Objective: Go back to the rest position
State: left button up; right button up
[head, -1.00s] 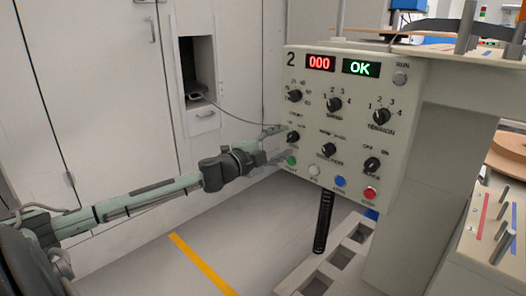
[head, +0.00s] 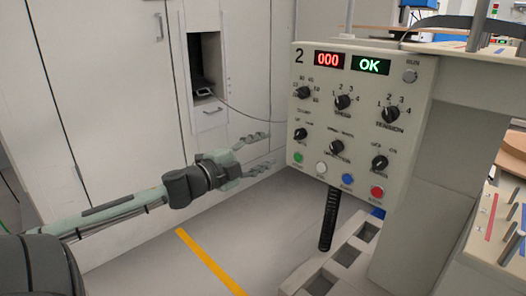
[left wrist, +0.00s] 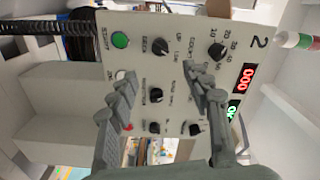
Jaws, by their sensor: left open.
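My left gripper (head: 262,155) is open and empty in the head view, a little to the left of the control panel (head: 425,78) and apart from it. Its two fingers also show spread in the left wrist view (left wrist: 158,92), in front of the panel face. The panel is numbered 2, with a red display (head: 328,59) reading 000 and a green display (head: 369,66) reading OK. It has several black knobs and a row of green, white, blue and red buttons. My right gripper is not in view.
White cabinets (head: 100,80) stand behind my left arm, with a small niche (head: 205,65) in them. A yellow line (head: 210,262) runs along the grey floor. A bench with pegs (head: 510,245) is at the right. Open floor lies below my left gripper.

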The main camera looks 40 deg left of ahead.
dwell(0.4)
pick_arm(q)
jog(key=s+a+f+n+g+y+p, duration=0.1)
jog(key=s+f+n+g+y, duration=0.3)
jog(key=f, duration=0.7)
jog(key=s+a+f+n+g+y, duration=0.25)
jog(key=s+f+n, duration=0.3)
jog(key=f, duration=0.65)
jog(key=s+d+f+n+g+h, duration=0.2)
jog(key=s+d+f+g, duration=0.2)
jog(key=s+d+f, duration=0.3)
jog(key=s+d+f+n+g+h+p, duration=0.1)
jog(key=s+d+f+g, duration=0.3)
jog(key=d, duration=0.9)
jog(key=s+f+n+h, duration=0.1)
jog(key=s+f, duration=0.2)
jog(key=f, duration=0.2)
jog(key=shift+s+d, duration=0.2)
jog(key=shift+s, duration=0.2)
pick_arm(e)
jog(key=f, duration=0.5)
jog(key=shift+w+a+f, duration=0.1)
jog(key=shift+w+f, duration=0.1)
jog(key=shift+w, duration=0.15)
